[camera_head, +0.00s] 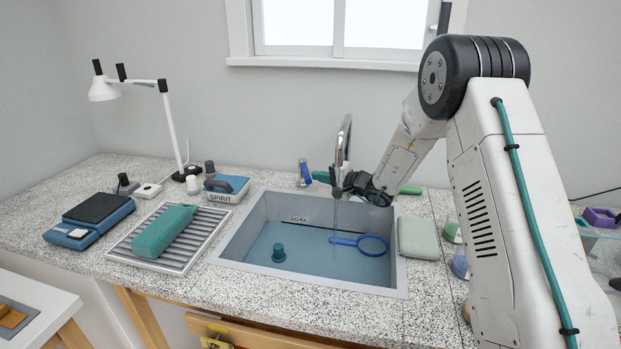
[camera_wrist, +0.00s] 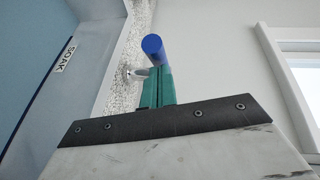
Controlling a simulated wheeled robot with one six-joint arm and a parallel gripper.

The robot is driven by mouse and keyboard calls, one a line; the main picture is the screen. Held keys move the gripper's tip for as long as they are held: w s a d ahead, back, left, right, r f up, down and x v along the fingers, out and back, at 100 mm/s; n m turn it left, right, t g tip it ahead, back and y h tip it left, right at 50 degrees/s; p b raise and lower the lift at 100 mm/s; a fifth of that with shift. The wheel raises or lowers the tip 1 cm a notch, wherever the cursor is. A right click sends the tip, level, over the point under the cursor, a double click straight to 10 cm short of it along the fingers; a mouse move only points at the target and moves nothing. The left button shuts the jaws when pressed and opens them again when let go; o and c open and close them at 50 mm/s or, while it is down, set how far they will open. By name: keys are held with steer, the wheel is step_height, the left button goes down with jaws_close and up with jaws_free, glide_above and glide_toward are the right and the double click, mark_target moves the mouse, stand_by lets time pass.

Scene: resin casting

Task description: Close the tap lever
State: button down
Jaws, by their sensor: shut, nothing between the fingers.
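The chrome tap (camera_head: 344,140) rises behind the sink, and a thin stream of water (camera_head: 336,222) falls from it into the basin. A blue-handled part with a metal stem, which looks like the tap lever (camera_head: 304,172), stands left of the tap at the sink's back edge. In the wrist view the blue lever (camera_wrist: 153,48) appears just beyond my fingertips, with its metal stem below left. My gripper (camera_head: 322,177) has teal fingers pointing left towards the lever; they are together and empty (camera_wrist: 158,88). I cannot tell whether they touch the lever. My wrist partly hides the tap's lower part.
The sink (camera_head: 232,243) holds water, a teal stopper-like piece (camera_head: 279,253) and a blue round-headed tool (camera_head: 370,244). A SPIRIT box (camera_head: 226,188), a ribbed tray (camera_head: 190,262) and a scale (camera_head: 90,217) stand left. A pale green sponge-like block (camera_head: 419,238) lies right.

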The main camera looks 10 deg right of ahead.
steer(key=shift+s+a, duration=0.2)
steer(key=shift+a, duration=2.05)
steer(key=shift+d, duration=0.2)
steer(key=d, duration=0.1)
steer(key=s+d, duration=0.1)
steer(key=d+r, duration=0.1)
steer(key=shift+s+d, duration=0.25)
steer(key=shift+s, duration=0.05)
glide_toward(307, 178)
steer(key=s, duration=0.3)
steer(key=shift+s+r, duration=0.2)
steer(key=shift+r, duration=0.05)
